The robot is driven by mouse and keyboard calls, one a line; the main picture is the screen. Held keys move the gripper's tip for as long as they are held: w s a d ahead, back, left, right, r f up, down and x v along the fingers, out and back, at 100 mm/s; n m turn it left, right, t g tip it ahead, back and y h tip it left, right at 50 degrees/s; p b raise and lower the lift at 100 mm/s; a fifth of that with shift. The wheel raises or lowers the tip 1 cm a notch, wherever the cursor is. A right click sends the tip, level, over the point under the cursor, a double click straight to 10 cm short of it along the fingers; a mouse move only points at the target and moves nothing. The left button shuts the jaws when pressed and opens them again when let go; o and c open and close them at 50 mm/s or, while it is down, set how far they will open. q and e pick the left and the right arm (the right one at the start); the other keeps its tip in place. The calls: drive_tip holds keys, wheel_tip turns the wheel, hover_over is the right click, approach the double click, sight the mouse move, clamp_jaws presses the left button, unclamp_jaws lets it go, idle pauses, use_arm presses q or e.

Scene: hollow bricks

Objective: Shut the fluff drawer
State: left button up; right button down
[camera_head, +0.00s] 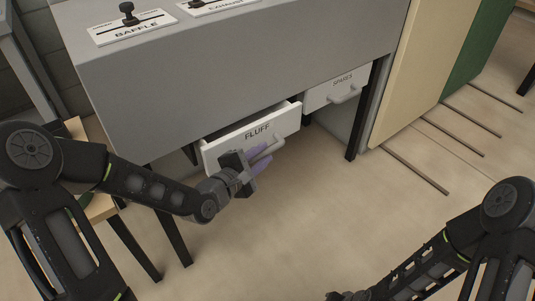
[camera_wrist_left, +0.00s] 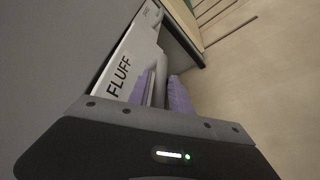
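The fluff drawer (camera_head: 228,150) is white, labelled FLUFF, and stands pulled out from under the grey cabinet, with a dark gap behind its front. Its front also shows in the left wrist view (camera_wrist_left: 128,62). My left gripper (camera_head: 261,159) is at the drawer's bar handle (camera_head: 274,147). Its purple fingers lie on either side of the bar, and in the left wrist view (camera_wrist_left: 162,92) they appear closed on it. My right gripper (camera_head: 336,296) is only partly seen at the bottom edge; its fingers are not visible.
The spares drawer (camera_head: 335,91) sits to the right, under the same grey cabinet (camera_head: 240,70). BAFFLE (camera_head: 133,27) and EXHAUST sliders are on top. A wooden stool (camera_head: 100,207) stands left, by my left arm. The floor in front is clear.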

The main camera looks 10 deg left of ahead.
use_arm(q)
drive_tip(key=shift+b+x, duration=0.35)
drive_tip(key=shift+x, duration=1.05)
drive_tip(key=shift+c, duration=0.6)
clamp_jaws()
